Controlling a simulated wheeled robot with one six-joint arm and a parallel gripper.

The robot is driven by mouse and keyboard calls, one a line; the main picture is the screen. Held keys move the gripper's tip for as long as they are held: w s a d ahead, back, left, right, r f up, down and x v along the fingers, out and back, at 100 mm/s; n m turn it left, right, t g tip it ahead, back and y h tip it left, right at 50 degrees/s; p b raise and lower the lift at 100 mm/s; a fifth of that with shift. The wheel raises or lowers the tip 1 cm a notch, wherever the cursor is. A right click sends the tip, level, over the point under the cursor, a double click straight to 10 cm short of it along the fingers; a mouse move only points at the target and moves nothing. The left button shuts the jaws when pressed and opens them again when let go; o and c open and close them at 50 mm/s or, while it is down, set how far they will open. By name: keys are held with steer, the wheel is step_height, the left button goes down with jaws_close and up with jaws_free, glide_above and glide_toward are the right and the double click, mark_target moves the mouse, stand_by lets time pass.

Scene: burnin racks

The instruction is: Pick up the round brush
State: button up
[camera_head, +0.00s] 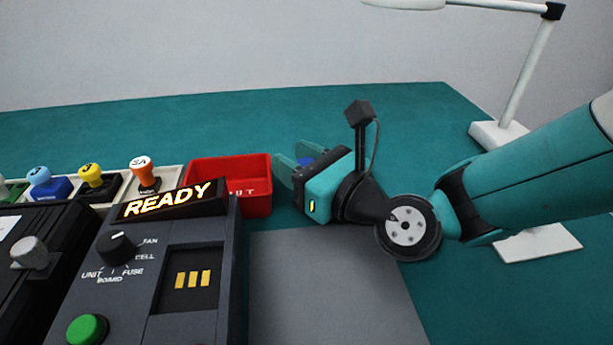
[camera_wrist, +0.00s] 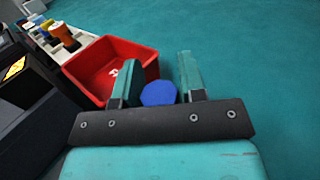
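A blue round thing, which I take to be the round brush (camera_wrist: 158,93), shows between my fingers in the wrist view. Its near edge is hidden by my gripper's palm, and no bristles or handle show. In the head view only a small blue patch of it (camera_head: 305,161) shows between the fingers. My gripper (camera_wrist: 158,76) is open, with one finger on each side of the blue thing. I cannot tell whether either finger touches it. In the head view my gripper (camera_head: 293,157) is low over the teal table, right of the red bin.
The red bin (camera_head: 230,170) stands close beside my left finger. A row of colored stamps (camera_head: 92,178) and a dark console reading READY (camera_head: 170,200) lie to the left. A grey mat (camera_head: 325,290) is in front. A white lamp (camera_head: 495,132) stands right. The table behind is clear.

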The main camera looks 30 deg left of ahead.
steer(key=c, duration=0.6)
steer(key=shift+o, duration=0.2)
step_height(320, 180, up, 20)
steer(key=p, duration=0.6)
